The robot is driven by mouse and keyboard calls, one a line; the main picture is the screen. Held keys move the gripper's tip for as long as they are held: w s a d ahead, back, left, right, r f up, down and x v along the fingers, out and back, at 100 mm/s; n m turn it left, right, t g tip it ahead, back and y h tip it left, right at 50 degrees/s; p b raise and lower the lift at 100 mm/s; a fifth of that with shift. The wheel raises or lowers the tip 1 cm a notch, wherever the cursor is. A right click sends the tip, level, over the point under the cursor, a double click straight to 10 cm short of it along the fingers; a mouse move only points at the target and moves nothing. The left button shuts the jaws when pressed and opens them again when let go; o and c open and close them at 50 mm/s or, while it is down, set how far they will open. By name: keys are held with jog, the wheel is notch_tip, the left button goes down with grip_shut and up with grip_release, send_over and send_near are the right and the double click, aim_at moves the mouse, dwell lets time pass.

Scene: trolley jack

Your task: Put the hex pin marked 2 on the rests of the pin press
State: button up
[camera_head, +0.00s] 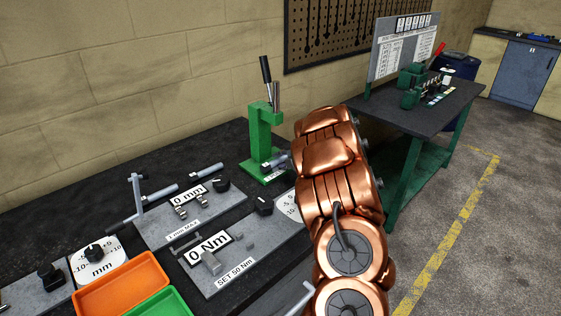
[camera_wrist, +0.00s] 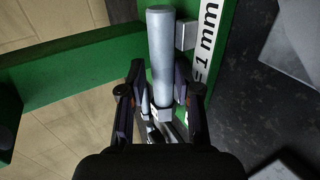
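A smooth grey pin (camera_wrist: 161,50) runs lengthwise between the fingers of my gripper (camera_wrist: 161,88) in the wrist view. The fingers look closed on its sides, near its lower end. Its number is not visible, and its lower end is partly hidden by the gripper. The green pin press (camera_head: 259,140) stands at the back of the dark bench; my gripper is at its right side, mostly hidden behind my arm. In the wrist view the press's green frame (camera_wrist: 75,72) is close, and a grey block (camera_wrist: 186,34) on it lies right beside the pin. I cannot tell whether they touch.
A plate marked 0 mm (camera_head: 189,214) and a plate marked 0 Nm (camera_head: 228,262) lie left of my arm. Other grey pins (camera_head: 208,171) lie behind them. An orange tray (camera_head: 122,284) and a green tray (camera_head: 160,303) are at the front. A second table (camera_head: 425,117) stands right.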

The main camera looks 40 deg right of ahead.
jog(key=shift+r, duration=0.1)
jog(key=b+v, duration=0.2)
jog(key=v, duration=1)
jog(key=w+d+r+m+h, duration=0.1)
jog(key=w+r+m+h, duration=0.4)
jog(key=r, duration=0.4)
jog(key=s+a+r+m+g+h, duration=0.3)
jog(key=s+a+r+m+h, duration=0.1)
jog(key=m, duration=0.2)
jog(key=s+a+f+m+g+y, duration=0.2)
jog(key=s+a+f+g+y, duration=0.1)
jog(key=s+a, duration=0.6)
jog(key=s+a+f+m+g+y, duration=0.2)
jog(key=s+a+f, duration=0.4)
jog(key=a, duration=1.2)
jog(key=s+a+f+m+g+y, duration=0.2)
jog(key=s+a+f+g+y, duration=0.2)
jog(key=s+a, duration=1)
jog(key=shift+s+m+g, duration=0.2)
jog(key=shift+m+g, duration=0.2)
jog(key=shift+g, duration=0.5)
